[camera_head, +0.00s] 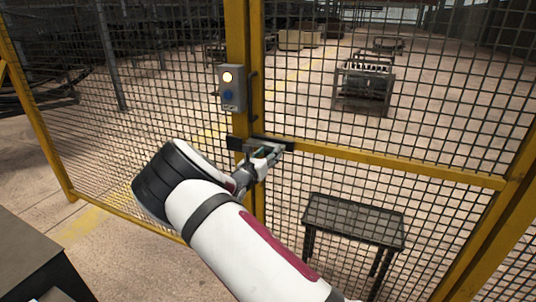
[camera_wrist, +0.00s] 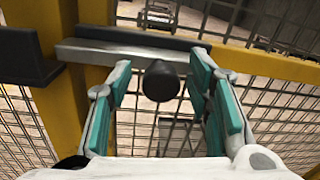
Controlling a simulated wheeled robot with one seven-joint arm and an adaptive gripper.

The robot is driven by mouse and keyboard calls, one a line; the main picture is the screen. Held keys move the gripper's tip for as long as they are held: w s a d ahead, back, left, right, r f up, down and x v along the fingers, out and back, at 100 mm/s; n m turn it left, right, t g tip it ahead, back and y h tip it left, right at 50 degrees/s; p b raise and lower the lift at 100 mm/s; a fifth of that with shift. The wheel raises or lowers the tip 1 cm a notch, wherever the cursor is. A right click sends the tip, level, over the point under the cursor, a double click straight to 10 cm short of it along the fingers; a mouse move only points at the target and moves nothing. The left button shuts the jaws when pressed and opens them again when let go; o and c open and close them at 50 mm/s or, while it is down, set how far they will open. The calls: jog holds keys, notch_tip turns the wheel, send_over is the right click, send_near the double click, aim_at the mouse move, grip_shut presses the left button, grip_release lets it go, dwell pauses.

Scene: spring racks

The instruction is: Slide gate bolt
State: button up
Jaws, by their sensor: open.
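The gate bolt is a grey metal bar (camera_wrist: 125,52) lying across the yellow gate posts, with a dark round knob (camera_wrist: 160,81) below it in the wrist view. In the head view the bolt (camera_head: 276,144) sits at the gate's middle rail, partly covered by my arm. My gripper (camera_wrist: 160,92) is open, with one teal-padded finger on each side of the knob. I see gaps between the knob and both fingers. In the head view my gripper (camera_head: 262,165) is at the bolt, and its fingertips are hard to make out.
Yellow-framed mesh fence (camera_head: 400,165) spans the view. A dark table (camera_head: 352,218) stands beyond the mesh. A dark table corner (camera_head: 25,262) is at lower left.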

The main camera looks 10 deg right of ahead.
grip_shut()
jog(key=w+a+b, duration=0.2)
jog(key=a, duration=0.1)
jog(key=shift+w, duration=0.1)
dwell(0.4)
grip_release()
jog(key=v, duration=1.2)
